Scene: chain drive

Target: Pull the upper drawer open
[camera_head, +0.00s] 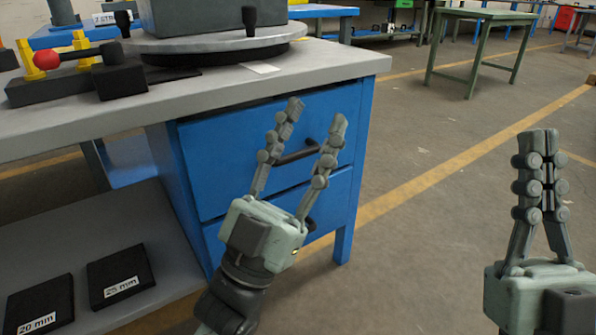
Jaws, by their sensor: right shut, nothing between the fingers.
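The upper drawer (235,148) is the blue front just under the grey benchtop. It looks closed, flush with the blue cabinet. Its black handle (296,154) shows between the fingers of my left gripper (313,118). That gripper is open, with its fingers spread to either side of the handle in this view. I cannot tell whether the fingers touch the handle. The lower drawer (330,204) is below, also closed, its handle partly hidden by my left gripper. My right gripper (538,145) is shut and empty, upright at the right, away from the cabinet.
The benchtop (330,62) carries a round turntable (210,42) and a fixture with a red ball (42,60). Black plates marked 25 mm (120,272) and 20 mm (40,300) lie on the lower shelf. The floor right of the cabinet is clear. A green table (485,14) stands farther back.

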